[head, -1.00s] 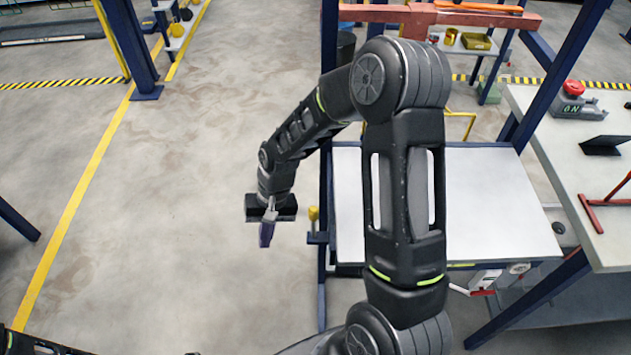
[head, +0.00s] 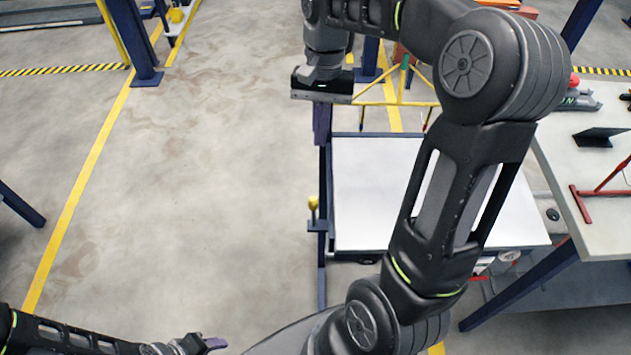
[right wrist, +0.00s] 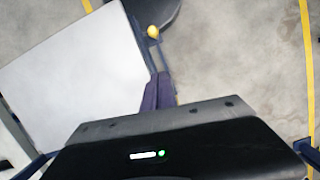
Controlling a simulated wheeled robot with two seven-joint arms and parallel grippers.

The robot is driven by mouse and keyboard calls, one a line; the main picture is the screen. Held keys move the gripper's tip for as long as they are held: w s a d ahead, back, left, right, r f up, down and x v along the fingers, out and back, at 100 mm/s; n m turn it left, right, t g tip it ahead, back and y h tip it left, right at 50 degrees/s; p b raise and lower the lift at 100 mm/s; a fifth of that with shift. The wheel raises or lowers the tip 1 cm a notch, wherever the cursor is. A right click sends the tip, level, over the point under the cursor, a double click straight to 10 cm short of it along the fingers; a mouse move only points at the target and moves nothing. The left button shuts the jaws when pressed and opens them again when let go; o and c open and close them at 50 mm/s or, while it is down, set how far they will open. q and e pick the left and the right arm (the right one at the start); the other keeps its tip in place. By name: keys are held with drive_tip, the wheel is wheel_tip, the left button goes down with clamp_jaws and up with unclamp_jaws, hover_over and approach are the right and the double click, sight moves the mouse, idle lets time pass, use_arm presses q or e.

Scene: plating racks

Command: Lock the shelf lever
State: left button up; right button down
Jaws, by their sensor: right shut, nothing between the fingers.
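The shelf is a white panel (head: 375,190) in a dark blue frame, and it also shows in the right wrist view (right wrist: 75,75). A lever with a yellow knob (head: 313,203) stands at the frame's left post; the knob also shows in the right wrist view (right wrist: 153,31). My right gripper (head: 321,140) is shut and empty, near the shelf's far left corner and apart from the knob. Its purple fingers (right wrist: 158,92) point toward the post in the wrist view. My left gripper (head: 215,343) is at the bottom of the head view, away from the shelf; its finger gap is unclear.
A bench (head: 595,200) with a red metal piece and a dark stand is at the right. A yellow frame (head: 400,95) stands behind the shelf. Open floor (head: 200,170) lies to the left of the shelf.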

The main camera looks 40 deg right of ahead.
approach(313, 213)
drive_tip(key=w+d+f, duration=0.4)
drive_tip(key=s+a+p, duration=0.2)
drive_tip(key=s+a, duration=0.1)
